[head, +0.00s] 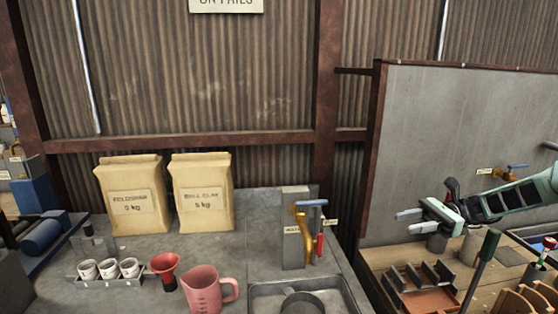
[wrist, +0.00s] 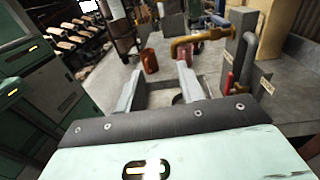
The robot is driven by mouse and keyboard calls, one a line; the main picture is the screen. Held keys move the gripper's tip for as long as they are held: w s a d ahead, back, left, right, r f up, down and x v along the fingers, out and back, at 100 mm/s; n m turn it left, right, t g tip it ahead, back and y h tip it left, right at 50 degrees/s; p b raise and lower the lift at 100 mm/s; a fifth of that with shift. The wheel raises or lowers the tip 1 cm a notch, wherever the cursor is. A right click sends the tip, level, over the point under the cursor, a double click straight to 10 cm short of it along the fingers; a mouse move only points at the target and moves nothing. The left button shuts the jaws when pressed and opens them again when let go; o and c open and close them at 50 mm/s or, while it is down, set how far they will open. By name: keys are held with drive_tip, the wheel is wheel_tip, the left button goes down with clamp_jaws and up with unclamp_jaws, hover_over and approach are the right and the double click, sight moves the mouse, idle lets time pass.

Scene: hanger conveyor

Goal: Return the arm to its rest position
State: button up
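My gripper (head: 404,221) is at the right of the head view, at the end of my pale green arm, pointing left. Its two grey fingers are apart, with nothing between them. In the wrist view my gripper (wrist: 160,80) also shows two spread fingers with an empty gap. It hangs in the air and appears to touch nothing. My arm reaches in from the right edge of the head view, and the rest of it is out of sight.
Below my gripper is a wooden bench with a brown tray (head: 422,299). A grey partition (head: 440,130) stands behind. To the left, a grey counter (head: 130,295) holds two paper bags, a red funnel (head: 165,268), a pink jug (head: 203,291), a brass tap and a sink (head: 335,296).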

drive_tip(key=s+a+n+g+h+b, duration=0.1)
drive_tip(key=s+a+n+g+h, duration=0.1)
drive_tip(key=s+a+n+h, duration=0.45)
drive_tip(key=s+a+n+g+h+b, duration=0.1)
drive_tip(key=s+a+n+g+h, duration=0.15)
drive_tip(key=s+a, duration=0.7)
drive_tip(key=s+a+n+t+h+b, duration=0.1)
drive_tip(key=s+n+t+h, duration=0.6)
drive_tip(key=s+n, duration=0.7)
drive_tip(key=s+a, duration=0.1)
drive_tip(key=s, duration=0.5)
drive_tip(key=shift+a+f+n+h+b, duration=0.2)
drive_tip(key=shift+a+n+h+b, duration=0.1)
drive_tip(key=shift+h+b, duration=0.1)
